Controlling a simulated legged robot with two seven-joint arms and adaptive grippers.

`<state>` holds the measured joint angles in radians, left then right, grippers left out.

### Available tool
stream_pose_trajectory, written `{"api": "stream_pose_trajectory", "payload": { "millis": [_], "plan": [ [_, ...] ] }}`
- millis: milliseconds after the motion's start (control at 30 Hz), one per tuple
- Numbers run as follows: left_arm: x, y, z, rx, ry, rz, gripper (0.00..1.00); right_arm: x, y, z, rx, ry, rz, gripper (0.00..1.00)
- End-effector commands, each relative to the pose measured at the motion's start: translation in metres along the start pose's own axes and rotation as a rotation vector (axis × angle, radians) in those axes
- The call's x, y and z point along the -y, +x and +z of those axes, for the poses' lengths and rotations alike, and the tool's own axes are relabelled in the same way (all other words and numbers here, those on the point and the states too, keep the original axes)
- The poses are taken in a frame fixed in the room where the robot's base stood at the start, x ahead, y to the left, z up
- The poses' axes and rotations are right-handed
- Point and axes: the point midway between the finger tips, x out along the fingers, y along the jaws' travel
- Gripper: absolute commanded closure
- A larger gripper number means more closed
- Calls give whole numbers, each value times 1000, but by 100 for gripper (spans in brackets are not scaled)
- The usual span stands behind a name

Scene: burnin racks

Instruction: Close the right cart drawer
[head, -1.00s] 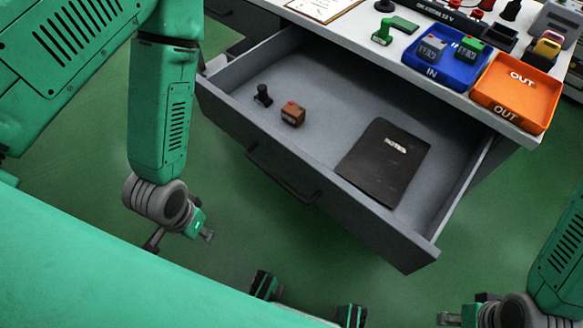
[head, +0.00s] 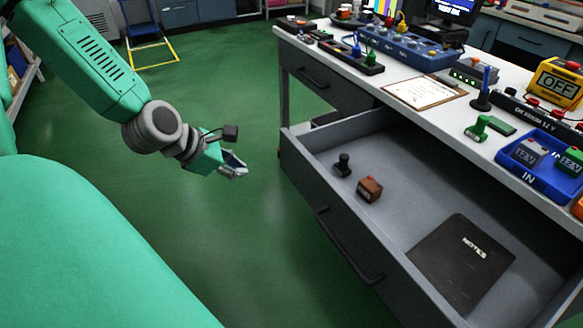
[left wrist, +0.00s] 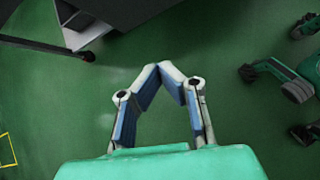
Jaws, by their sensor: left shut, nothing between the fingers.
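The right cart drawer (head: 325,222) is grey and stands pulled far out from under the white worktop in the head view. Its dark bar handle (head: 345,250) is on the front panel. Inside lie a black notes book (head: 460,262), a small brown block (head: 369,189) and a small black knobbed object (head: 342,164). My left gripper (head: 236,168) is shut and empty, in the air over the floor, to the left of the drawer front and apart from it. In the left wrist view its fingertips (left wrist: 158,66) meet. My right gripper is not in view.
Above the drawer, the worktop holds a blue IN tray (head: 527,178), a clipboard (head: 424,92) and a yellow OFF box (head: 556,82). Another drawer (head: 330,82) to the left is closed. A blue chair-like frame (head: 147,38) stands far back. Green floor is clear left of the cart.

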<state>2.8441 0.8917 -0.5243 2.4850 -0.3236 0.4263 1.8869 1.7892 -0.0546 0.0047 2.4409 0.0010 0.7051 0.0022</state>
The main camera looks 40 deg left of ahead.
Motion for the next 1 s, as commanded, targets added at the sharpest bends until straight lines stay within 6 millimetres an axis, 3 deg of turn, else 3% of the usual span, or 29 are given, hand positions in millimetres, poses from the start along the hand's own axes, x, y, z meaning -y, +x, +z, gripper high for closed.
{"api": "stream_pose_trajectory", "payload": {
  "millis": [100,200,367,567,1000],
  "plan": [
    [4,1,10,73,-193,-21,100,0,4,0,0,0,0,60],
    [6,2,13,94,-264,-32,100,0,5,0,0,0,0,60],
    [6,9,12,98,-277,-34,100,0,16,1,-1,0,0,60],
    [7,29,11,97,-276,-33,100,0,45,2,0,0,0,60],
    [9,106,19,92,-272,-35,100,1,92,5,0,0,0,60]
  ]
}}
